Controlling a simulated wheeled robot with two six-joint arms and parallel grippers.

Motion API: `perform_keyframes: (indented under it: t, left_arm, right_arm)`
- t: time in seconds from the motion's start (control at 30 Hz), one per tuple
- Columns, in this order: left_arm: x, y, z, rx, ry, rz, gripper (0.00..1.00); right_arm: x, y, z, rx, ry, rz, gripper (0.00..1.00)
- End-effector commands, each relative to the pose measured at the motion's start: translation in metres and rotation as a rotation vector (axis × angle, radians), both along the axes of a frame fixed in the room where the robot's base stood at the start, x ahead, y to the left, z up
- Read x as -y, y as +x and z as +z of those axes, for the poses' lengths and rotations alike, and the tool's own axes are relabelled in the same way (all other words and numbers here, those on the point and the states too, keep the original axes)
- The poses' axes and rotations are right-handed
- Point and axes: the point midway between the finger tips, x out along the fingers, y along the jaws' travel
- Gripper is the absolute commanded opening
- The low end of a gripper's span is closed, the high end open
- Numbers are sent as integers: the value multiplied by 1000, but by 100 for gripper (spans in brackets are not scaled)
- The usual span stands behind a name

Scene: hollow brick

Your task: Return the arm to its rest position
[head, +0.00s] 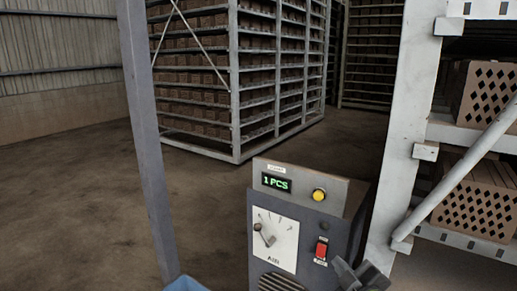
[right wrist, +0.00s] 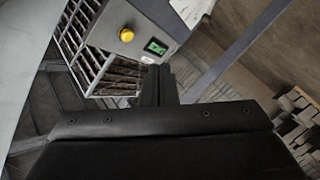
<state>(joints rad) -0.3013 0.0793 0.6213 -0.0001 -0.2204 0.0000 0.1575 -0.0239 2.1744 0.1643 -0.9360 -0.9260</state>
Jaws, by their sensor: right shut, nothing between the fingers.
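My right gripper (head: 362,274) is low in the head view, in front of the lower right corner of a grey control box (head: 327,243). Its fingers are shut and empty. In the right wrist view the closed fingers (right wrist: 158,86) point toward the box, which shows at the top with its yellow button (right wrist: 126,35) and green display (right wrist: 156,46). I cannot tell the exact gap between the fingers and the box. My left gripper is not in view.
The box carries a red rocker switch (head: 321,250) and an AIR dial (head: 275,240). A white rack post (head: 400,130) and shelves of perforated bricks (head: 478,208) stand at right. A grey post (head: 147,140) stands at left. Open floor (head: 80,200) lies beyond.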

Motion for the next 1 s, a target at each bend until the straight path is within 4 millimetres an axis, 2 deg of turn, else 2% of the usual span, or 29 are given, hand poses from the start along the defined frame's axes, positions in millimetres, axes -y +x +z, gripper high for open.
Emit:
perform_keyframes:
  t: [0.27, 0.43, 0.57, 0.6, 0.7, 0.8, 1.0]
  left_arm:
    - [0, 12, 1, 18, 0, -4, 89]
    - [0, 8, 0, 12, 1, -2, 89]
    - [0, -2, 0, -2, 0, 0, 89]
    - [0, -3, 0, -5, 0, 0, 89]
    - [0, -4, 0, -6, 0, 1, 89]
    - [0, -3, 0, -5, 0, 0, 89]
    - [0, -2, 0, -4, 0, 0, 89]
  right_arm:
    - [26, -42, -60, -211, 94, -83, 0]
    - [47, -87, -108, -393, 177, -181, 0]
    - [70, -147, -152, -589, 266, -321, 0]
    - [77, -168, -164, -648, 293, -371, 0]
    - [91, -215, -185, -772, 351, -493, 0]
    - [102, -256, -199, -868, 395, -608, 0]
    - [119, -330, -213, -1014, 456, -825, 0]
